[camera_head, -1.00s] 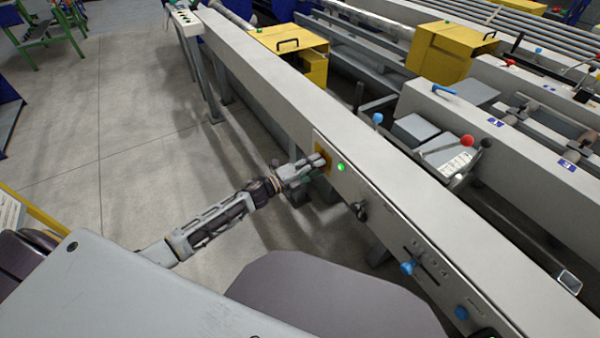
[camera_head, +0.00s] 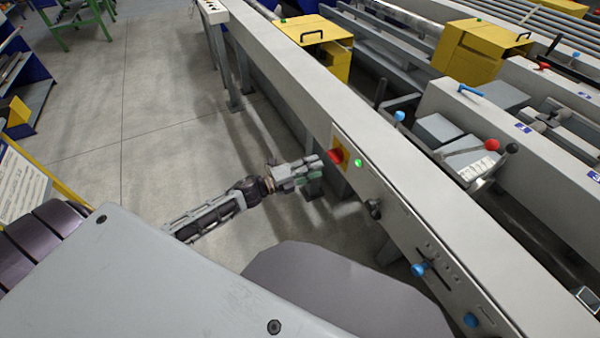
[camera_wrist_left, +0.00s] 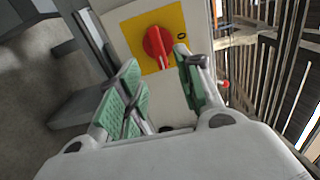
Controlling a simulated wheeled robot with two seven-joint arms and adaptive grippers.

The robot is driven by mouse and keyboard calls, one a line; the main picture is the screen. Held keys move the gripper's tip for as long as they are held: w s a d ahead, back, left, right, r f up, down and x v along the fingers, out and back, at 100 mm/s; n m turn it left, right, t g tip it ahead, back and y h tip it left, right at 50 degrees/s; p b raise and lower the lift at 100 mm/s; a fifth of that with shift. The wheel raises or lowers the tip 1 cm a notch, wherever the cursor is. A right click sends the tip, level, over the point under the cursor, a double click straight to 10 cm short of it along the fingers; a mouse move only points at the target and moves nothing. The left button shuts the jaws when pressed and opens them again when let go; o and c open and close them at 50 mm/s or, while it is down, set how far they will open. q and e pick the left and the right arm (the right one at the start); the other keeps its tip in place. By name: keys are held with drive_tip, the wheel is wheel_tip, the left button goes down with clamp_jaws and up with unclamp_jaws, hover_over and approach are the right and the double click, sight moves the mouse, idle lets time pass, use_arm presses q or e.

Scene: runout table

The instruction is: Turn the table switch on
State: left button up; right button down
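The table switch is a red rotary knob (camera_head: 336,156) on a yellow plate (camera_head: 344,166) on the side of the long grey table beam (camera_head: 300,95). In the left wrist view the red knob (camera_wrist_left: 156,44) sits ahead of my fingers, with a "0" mark at its right. My right gripper is out of view.
A black knob (camera_head: 374,208) and blue knobs (camera_head: 419,269) sit further along the beam. Yellow boxes (camera_head: 322,40) and levers with red and blue balls stand beyond it. The concrete floor (camera_head: 150,120) left of the beam is mostly clear.

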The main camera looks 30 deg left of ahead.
use_arm(q)
drive_tip(key=shift+v, duration=2.25)
